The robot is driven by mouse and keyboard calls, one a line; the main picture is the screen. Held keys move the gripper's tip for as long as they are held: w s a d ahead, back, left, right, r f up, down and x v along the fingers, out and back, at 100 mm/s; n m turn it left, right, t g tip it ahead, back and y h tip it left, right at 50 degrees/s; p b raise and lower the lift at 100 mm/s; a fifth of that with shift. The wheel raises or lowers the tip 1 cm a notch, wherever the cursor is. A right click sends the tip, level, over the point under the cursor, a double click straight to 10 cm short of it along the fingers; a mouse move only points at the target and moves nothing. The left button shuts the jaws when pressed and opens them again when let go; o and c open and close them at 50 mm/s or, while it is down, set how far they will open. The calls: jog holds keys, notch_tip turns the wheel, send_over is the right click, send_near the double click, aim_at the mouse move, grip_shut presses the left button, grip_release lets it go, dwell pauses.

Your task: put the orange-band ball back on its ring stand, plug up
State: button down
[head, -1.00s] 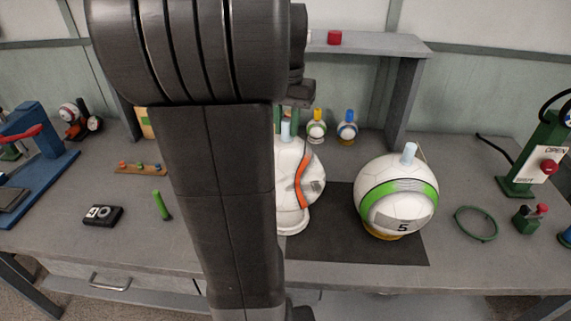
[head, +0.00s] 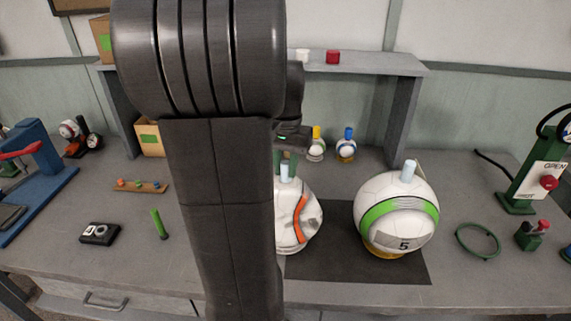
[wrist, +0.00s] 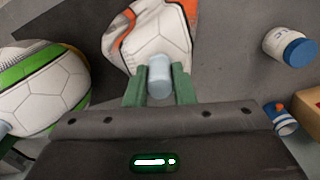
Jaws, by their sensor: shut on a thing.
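The orange-band ball (head: 306,226) is white with an orange stripe and looks slack and creased. Its pale blue plug (head: 285,172) points up. My gripper (wrist: 159,86) has green fingers closed on either side of the plug (wrist: 158,74), with the ball (wrist: 155,32) beyond. In the head view the fingers show just above the ball, and my arm hides its left side. The white ring stand (head: 288,251) is almost wholly hidden under the ball. I cannot tell whether the ball rests fully in it.
A green-band ball (head: 399,212) stands close on the right on a yellow ring, on a dark mat (head: 340,262). A green hoop (head: 478,241) lies further right. A green stick (head: 159,224) lies left of my arm.

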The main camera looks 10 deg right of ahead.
jog(key=c, duration=1.2)
grip_release()
jog(key=shift+c, duration=0.2)
notch_tip(320, 180, up, 13)
jog(key=p, duration=0.1)
jog(key=shift+f, duration=0.15)
jog(key=shift+w+f, duration=0.1)
notch_tip(320, 180, down, 12)
jog(key=shift+f+b, duration=0.2)
jog(key=shift+b, duration=0.25)
jog(key=shift+r, duration=0.9)
